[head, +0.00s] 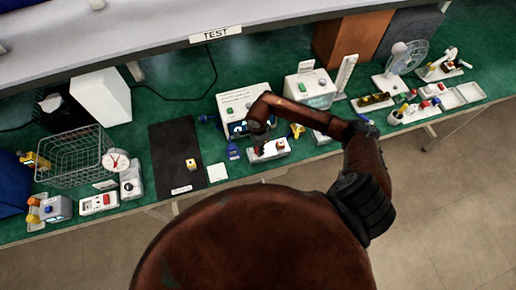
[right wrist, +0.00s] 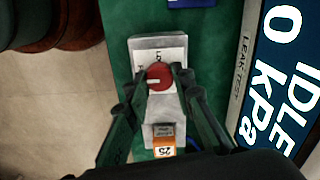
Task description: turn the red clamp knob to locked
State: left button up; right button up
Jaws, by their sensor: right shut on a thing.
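The red clamp knob (right wrist: 160,77) sits on a pale block (right wrist: 175,104) with a partly hidden printed label beyond the knob. A white mark on the knob points to the left in the right wrist view. My right gripper (right wrist: 161,72) has one finger on each side of the knob and is shut on it. In the head view the right gripper (head: 258,146) is over the small pale fixture (head: 270,151) near the bench's front edge, and its fingers are too small to make out. My left gripper is not in view.
A tester with a display (right wrist: 281,85) reading "IDLE 0 kPa" stands close to the right in the wrist view. An orange tag (right wrist: 164,150) is at the block's near end. A dark mat (head: 177,135) and a wire basket (head: 75,160) lie to the left on the green bench.

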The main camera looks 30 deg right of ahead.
grip_shut()
jog(key=shift+m, duration=0.3)
jog(key=m+b, duration=0.1)
jog(key=m, duration=0.2)
jog(key=shift+m, duration=0.4)
jog(key=m+b, duration=0.1)
jog(key=m, duration=0.8)
jog(key=shift+m, duration=2.3)
jog(key=shift+w, duration=0.1)
